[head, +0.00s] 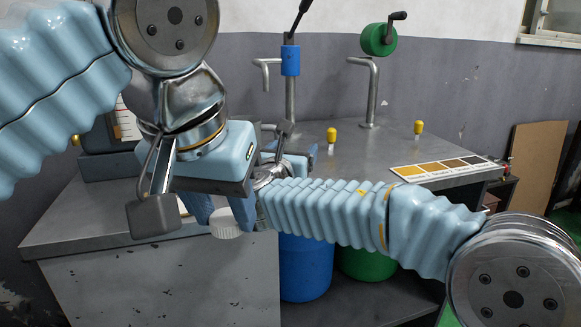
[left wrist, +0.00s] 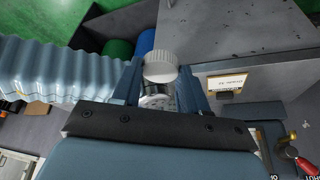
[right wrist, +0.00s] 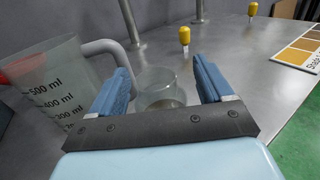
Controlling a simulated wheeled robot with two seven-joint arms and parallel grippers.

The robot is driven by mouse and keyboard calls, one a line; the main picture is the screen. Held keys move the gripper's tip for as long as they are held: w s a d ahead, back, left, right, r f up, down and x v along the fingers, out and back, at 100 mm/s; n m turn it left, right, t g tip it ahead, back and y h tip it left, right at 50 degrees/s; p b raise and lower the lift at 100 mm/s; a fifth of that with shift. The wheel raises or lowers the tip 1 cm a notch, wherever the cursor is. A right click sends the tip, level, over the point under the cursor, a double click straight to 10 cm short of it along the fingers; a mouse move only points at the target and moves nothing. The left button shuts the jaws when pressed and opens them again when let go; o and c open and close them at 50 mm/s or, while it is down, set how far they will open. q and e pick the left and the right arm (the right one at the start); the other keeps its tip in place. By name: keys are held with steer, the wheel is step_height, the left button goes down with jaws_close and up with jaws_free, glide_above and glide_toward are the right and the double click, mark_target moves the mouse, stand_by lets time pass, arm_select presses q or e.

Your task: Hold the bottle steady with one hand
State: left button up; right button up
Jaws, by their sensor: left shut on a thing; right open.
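A bottle with a white ribbed cap (head: 226,224) is at my left gripper (head: 221,208), low in front of the bench. In the left wrist view the white cap (left wrist: 160,67) stands out past the blue fingers, and the clear bottle body (left wrist: 157,98) is between them. My left gripper is shut on this bottle. My right gripper (right wrist: 164,82) is open, its blue fingers apart. A clear, round glass container (right wrist: 158,92) shows between those fingers over the bench; I cannot tell whether they touch it.
A measuring jug (right wrist: 45,88) with a red upper part stands left of my right gripper. The metal bench (head: 345,160) carries taps, yellow-topped knobs (head: 332,134) and a colour chart (head: 442,168). Blue (head: 305,268) and green (head: 368,262) drums stand below. The bench's right part is mostly clear.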

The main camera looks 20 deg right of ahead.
arm_select(q)
steer(key=shift+w, duration=0.1)
arm_select(e)
steer(key=shift+w, duration=0.1)
steer(key=c, duration=1.1)
arm_select(q)
steer(key=shift+r+p, duration=0.25)
steer(key=shift+p, duration=0.05)
arm_select(e)
steer(key=shift+r, duration=0.25)
